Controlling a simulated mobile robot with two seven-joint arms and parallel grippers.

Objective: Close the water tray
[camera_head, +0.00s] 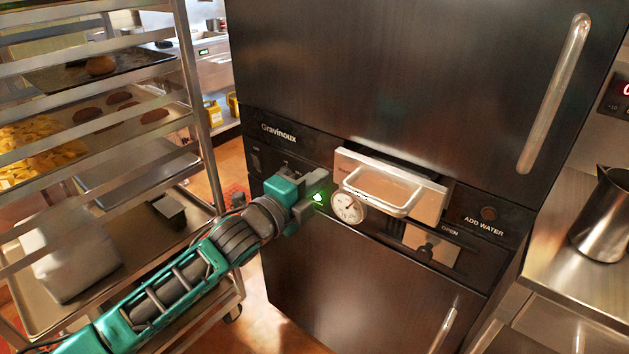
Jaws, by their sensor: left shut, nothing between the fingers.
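The water tray (431,203) is a light metal drawer front with a white loop handle (385,193), set in the dark panel of the oven. It stands out from the panel, tilted in the picture. My left gripper (325,192) is shut and empty just left of the tray, near its left edge and the round gauge (348,207). I cannot tell whether it touches the panel. My right gripper is not in the picture.
A metal rack (205,120) with food trays stands at the left, close to my left arm. A steel counter (560,265) with a metal pitcher (606,215) is at the right. The upper oven door has a long handle (553,95).

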